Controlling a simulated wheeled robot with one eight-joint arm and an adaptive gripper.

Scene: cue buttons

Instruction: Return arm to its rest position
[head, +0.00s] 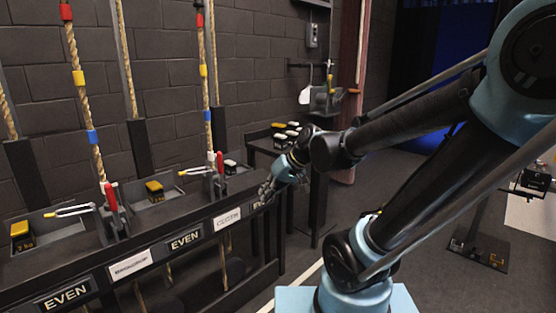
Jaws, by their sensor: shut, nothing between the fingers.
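My arm reaches across the right half of the head view, from its blue base joint at the bottom, up to the upper right, then back left. My gripper (266,190) is at the arm's far end, beside the front right edge of the long dark rail bench (60,262). It looks closed and empty. It is close to the right-hand label on the bench front; I cannot tell whether it touches the bench. No button shows clearly in this view.
Red-handled levers (109,197) with ropes (87,100) stand along the bench. Yellow-and-black weights (155,191) lie in its trays. A small dark table (262,146) with more blocks stands behind my gripper. Dark floor (410,185) is open to the right. A black stand (478,247) is at far right.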

